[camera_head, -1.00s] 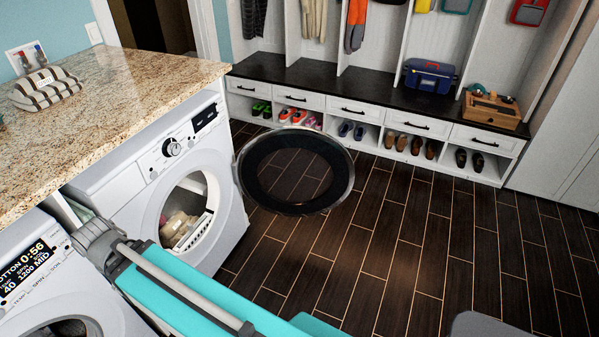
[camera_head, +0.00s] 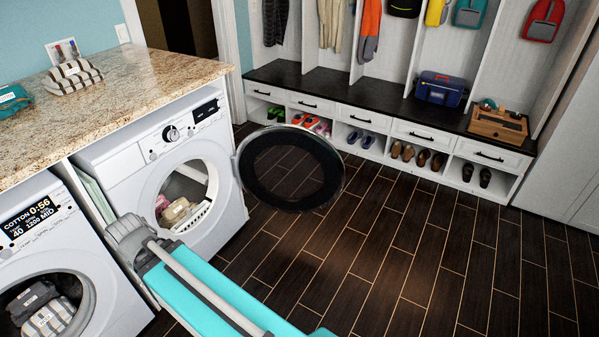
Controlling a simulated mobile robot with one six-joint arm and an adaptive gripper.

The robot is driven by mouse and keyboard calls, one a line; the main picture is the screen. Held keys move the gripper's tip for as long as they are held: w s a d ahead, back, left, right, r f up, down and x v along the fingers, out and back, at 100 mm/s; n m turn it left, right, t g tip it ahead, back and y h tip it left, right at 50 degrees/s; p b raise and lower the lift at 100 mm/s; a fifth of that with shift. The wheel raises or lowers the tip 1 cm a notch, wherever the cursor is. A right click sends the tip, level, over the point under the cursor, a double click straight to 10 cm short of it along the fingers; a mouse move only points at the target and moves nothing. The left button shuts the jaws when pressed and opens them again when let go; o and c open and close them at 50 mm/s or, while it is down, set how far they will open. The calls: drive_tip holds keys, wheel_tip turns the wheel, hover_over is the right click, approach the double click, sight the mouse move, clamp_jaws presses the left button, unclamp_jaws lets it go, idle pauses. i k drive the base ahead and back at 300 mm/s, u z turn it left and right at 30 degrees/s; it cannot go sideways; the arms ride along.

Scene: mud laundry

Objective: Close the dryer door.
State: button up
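The dryer (camera_head: 120,160) is the white front-loading machine under the counter, right of another machine. Its round opening is uncovered, with several cloth items (camera_head: 177,212) inside the drum. The dryer door (camera_head: 291,168), a dark glass disc with a pale rim, stands wide open. It hangs from the right side of the opening and reaches out over the floor. My teal and grey arm crosses the lower part of the picture, and its grey joint is in front of the machines, left of and below the door. No fingers of my gripper can be made out. The arm appears apart from the door.
A second machine (camera_head: 45,260) with a lit display stands at the left, holding folded cloth. A granite counter (camera_head: 130,80) covers both. A bench (camera_head: 385,112) with shoe cubbies runs along the back. The dark floor (camera_head: 390,250) right of the door is clear.

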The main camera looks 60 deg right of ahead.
sight(261, 139)
drive_tip(key=z, duration=0.05)
drive_tip(key=k, duration=0.75)
drive_tip(key=z, duration=2.1)
drive_tip(key=i, duration=1.45)
drive_tip(key=z, duration=0.05)
